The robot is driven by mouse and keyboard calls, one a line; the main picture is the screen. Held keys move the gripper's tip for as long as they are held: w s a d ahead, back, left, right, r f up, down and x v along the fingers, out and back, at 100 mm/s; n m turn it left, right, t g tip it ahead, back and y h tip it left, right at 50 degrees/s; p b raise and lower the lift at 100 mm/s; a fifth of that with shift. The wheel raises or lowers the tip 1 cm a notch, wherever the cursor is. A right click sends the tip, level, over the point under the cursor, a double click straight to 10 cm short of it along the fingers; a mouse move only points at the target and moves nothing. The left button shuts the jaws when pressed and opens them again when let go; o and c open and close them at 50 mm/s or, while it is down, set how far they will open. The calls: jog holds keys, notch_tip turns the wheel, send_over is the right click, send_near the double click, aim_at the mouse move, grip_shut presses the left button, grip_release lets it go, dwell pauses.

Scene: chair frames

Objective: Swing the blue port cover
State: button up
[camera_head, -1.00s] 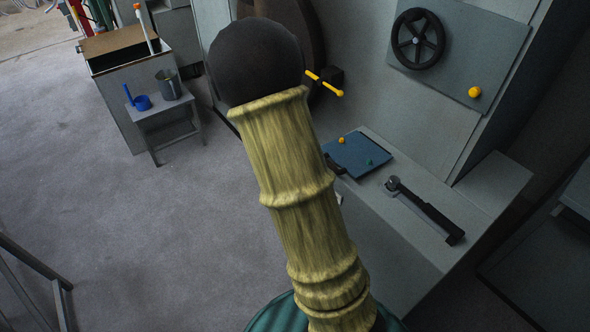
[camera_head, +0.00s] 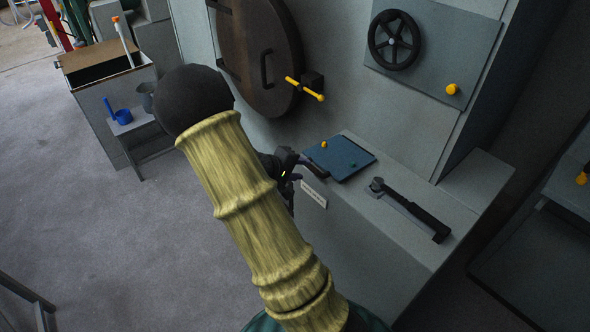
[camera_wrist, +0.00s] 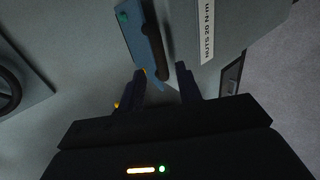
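The blue port cover (camera_head: 341,158) is a flat blue plate lying on the grey bench top. It carries a small yellow knob, a small green knob and a dark bar handle (camera_head: 316,169) along its near left edge. My gripper (camera_head: 298,164) is dark and sits just left of that handle, partly hidden by my arm. In the wrist view, the gripper (camera_wrist: 160,72) is open, with its two dark fingers apart. The handle (camera_wrist: 154,47) and an edge of the blue cover (camera_wrist: 133,27) lie just ahead, with the handle's end near the fingertips. I cannot tell whether they touch.
A black lever (camera_head: 412,211) lies on the bench (camera_head: 375,244) to the right. A white label (camera_head: 314,194) is on its front. A round brown door (camera_head: 258,55) with a yellow handle (camera_head: 304,89) and a black handwheel (camera_head: 394,40) are behind. Open floor lies left.

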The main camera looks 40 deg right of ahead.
aim_at(312, 169)
jog(key=b+x, duration=0.1)
jog(key=x, duration=0.4)
jog(key=shift+d+f, duration=0.2)
jog(key=shift+f, duration=0.05)
jog(key=shift+d, duration=0.15)
jog(key=shift+c, duration=0.4)
jog(key=shift+w, duration=0.1)
grip_shut()
jog(key=shift+f+b, duration=0.85)
jog(key=shift+b, duration=0.35)
jog(key=c, duration=0.7)
grip_release()
jog(key=shift+s+a+f+b, duration=0.1)
jog(key=shift+a+f+b, duration=0.05)
jog(key=shift+f+b, duration=0.35)
jog(key=shift+s+a+f+b, duration=0.15)
jog(key=shift+f+b, duration=0.15)
jog(key=shift+b, duration=0.3)
jog(key=shift+o, duration=0.9)
jog(key=o, duration=0.9)
jog(key=shift+o, duration=0.4)
jog(key=shift+r, duration=0.2)
